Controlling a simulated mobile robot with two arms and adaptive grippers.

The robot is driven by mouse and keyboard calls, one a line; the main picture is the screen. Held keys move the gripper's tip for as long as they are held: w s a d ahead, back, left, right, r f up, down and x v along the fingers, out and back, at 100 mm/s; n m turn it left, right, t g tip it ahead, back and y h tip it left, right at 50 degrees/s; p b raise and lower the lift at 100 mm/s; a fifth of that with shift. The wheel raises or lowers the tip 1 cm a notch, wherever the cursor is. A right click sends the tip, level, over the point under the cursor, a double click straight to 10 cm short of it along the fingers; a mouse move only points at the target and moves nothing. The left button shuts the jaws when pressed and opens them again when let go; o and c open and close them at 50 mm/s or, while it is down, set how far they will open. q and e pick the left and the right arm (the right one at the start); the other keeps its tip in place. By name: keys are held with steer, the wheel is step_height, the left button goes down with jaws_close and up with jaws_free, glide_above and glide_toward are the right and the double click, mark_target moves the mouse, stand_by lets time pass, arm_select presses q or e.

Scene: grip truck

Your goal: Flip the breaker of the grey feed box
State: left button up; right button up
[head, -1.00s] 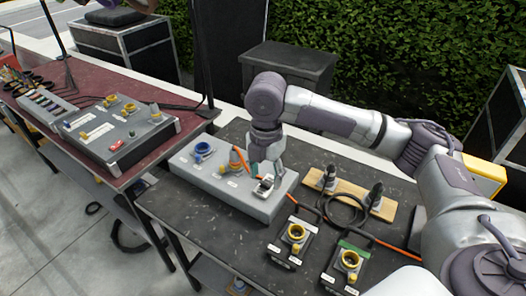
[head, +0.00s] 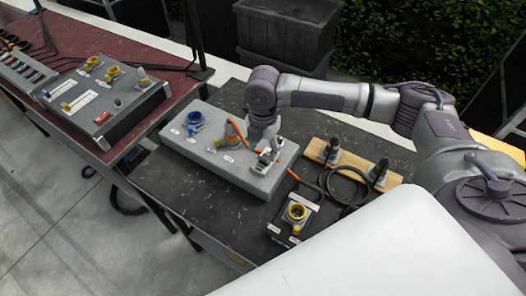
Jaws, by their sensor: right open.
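The grey feed box (head: 203,164) lies on the dark table, with a blue socket (head: 195,119) at its left and a yellow-and-orange plug (head: 232,131) near its middle. My right gripper (head: 268,152) points down over the box's right end, where the breaker sits. It is open, with its fingers close around or just above the breaker. The fingers largely hide the breaker, so I cannot tell its lever position or whether they touch. My left gripper is not in view.
A wooden board (head: 324,151) with black plugs and a coiled cable stands right of the box. A small dark box (head: 294,221) with a yellow socket is in front. A control panel (head: 106,98) sits on the red table at left. A pale surface covers the lower right.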

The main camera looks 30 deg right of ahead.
mark_target(264, 160)
step_height(264, 160, down, 2)
steer(key=shift+f, duration=0.1)
steer(key=shift+s+f, duration=0.1)
steer(key=shift+f, duration=0.45)
jaws_close()
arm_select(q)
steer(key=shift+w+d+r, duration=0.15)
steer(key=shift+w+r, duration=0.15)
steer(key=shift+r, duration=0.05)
